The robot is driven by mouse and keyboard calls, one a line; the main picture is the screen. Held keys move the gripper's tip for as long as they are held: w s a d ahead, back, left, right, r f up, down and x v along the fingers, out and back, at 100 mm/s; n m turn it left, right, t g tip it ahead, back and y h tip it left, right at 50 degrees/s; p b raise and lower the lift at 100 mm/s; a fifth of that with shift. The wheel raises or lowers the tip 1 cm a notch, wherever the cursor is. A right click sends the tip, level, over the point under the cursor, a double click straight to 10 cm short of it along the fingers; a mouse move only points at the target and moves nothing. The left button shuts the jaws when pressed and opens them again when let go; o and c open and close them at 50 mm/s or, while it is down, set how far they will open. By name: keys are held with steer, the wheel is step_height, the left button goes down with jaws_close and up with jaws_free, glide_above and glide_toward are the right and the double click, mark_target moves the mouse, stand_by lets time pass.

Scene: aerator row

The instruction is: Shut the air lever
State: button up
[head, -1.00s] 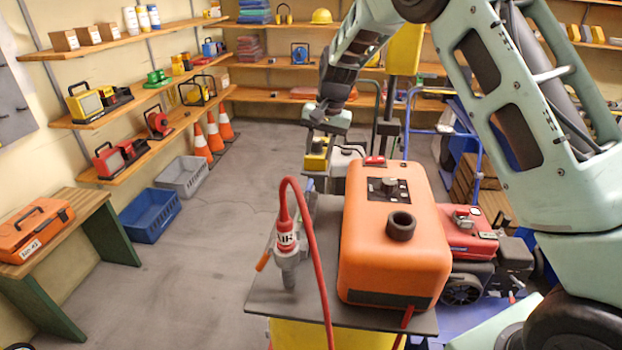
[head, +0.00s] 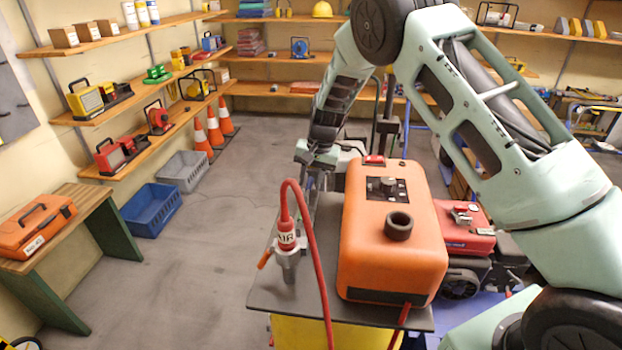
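The air lever (head: 264,261) is a small orange handle on the left side of a grey metal valve (head: 289,262). It slants down and to the left, out from the valve body. A red hose with a white "AIR" label (head: 287,239) rises from the valve and loops over to the right. The valve stands at the left of a dark platform, beside an orange aerator box (head: 393,235). My gripper (head: 314,188) points down behind the valve and left of the box, apart from the lever. Its fingertips are small and partly hidden, so its opening is unclear.
The orange box and the arched red hose stand close around the valve. A red machine (head: 466,228) is to the right. Blue (head: 151,209) and grey (head: 184,171) crates lie on the floor at left. The floor left of the platform is clear.

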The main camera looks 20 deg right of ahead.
jaws_close()
steer(key=n, duration=0.2)
steer(key=a+n+b, duration=0.1)
steer(key=shift+w+a+n+g+b, duration=0.15)
steer(key=shift+w+n+g+b, duration=0.15)
steer(key=shift+w+n+g, duration=0.1)
steer(key=a+n, duration=0.1)
steer(key=n, duration=0.3)
steer(key=shift+a+n+g+b, duration=0.3)
steer(key=shift+a+g+b, duration=0.1)
steer(key=n, duration=0.1)
steer(key=a+n, duration=0.1)
steer(key=n, duration=0.2)
steer(key=shift+s+a+n+g, duration=0.2)
steer(key=shift+a+n+g, duration=0.1)
steer(key=shift+a+g, duration=0.1)
steer(key=shift+s+a+n+g+h, duration=0.15)
steer(key=shift+s+a+n, duration=0.05)
steer(key=shift+n, duration=0.65)
steer(key=shift+s+a+n+g+h, duration=0.1)
steer(key=shift+s+a+n+h, duration=0.15)
steer(key=shift+n, duration=0.55)
steer(key=shift+s+a+n+g+h, duration=0.1)
steer(key=shift+s+a+n+g, duration=0.1)
steer(key=shift+n, duration=0.65)
steer(key=shift+o, duration=1.2)
jaws_free()
